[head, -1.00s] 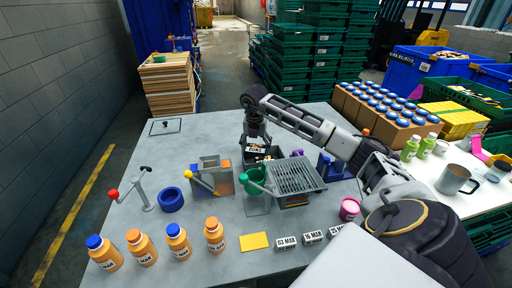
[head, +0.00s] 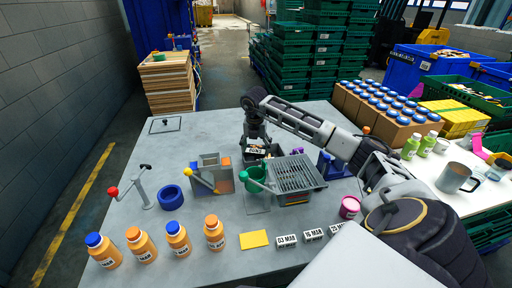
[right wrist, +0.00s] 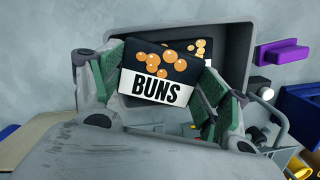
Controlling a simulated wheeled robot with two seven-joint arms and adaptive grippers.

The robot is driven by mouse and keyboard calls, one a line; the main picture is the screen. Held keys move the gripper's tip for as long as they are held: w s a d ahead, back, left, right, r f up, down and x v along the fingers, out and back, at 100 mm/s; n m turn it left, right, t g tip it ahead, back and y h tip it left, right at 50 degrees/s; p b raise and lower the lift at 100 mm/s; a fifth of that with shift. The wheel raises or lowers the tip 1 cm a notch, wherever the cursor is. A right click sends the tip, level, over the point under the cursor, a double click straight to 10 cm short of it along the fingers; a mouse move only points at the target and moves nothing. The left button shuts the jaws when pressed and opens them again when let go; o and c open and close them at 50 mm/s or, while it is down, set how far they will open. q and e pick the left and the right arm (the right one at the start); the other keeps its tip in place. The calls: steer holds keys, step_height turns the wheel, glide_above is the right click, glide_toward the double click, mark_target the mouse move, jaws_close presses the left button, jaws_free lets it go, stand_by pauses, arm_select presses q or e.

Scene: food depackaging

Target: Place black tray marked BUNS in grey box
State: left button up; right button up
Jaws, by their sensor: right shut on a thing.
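The black tray marked BUNS (right wrist: 158,75), with orange bun pictures and a white label, is between the green-padded fingers of my right gripper (right wrist: 162,90). In the head view the tray (head: 256,149) shows small under my right gripper (head: 256,141), which points down and is shut on it. The dark grey box (right wrist: 238,55) is around and behind the tray in the right wrist view; the box (head: 276,149) also shows in the head view. Whether the tray touches the box floor cannot be told. A second dark piece with orange pictures (right wrist: 201,47) shows partly behind the tray. My left gripper is not in view.
Orange bottles (head: 178,240) line the front edge.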

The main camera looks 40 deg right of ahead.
mark_target(256, 152)
steer(key=o, duration=1)
steer(key=shift+o, duration=0.2)
steer(key=shift+r+p, duration=0.35)
steer(key=shift+r, duration=0.5)
step_height(256, 152, up, 11)
steer(key=s+a, duration=0.1)
steer(key=shift+a+b, duration=0.2)
steer(key=shift+b, duration=0.1)
steer(key=shift+s+r, duration=0.1)
steer(key=shift+r, duration=0.05)
steer(key=shift+s, duration=0.1)
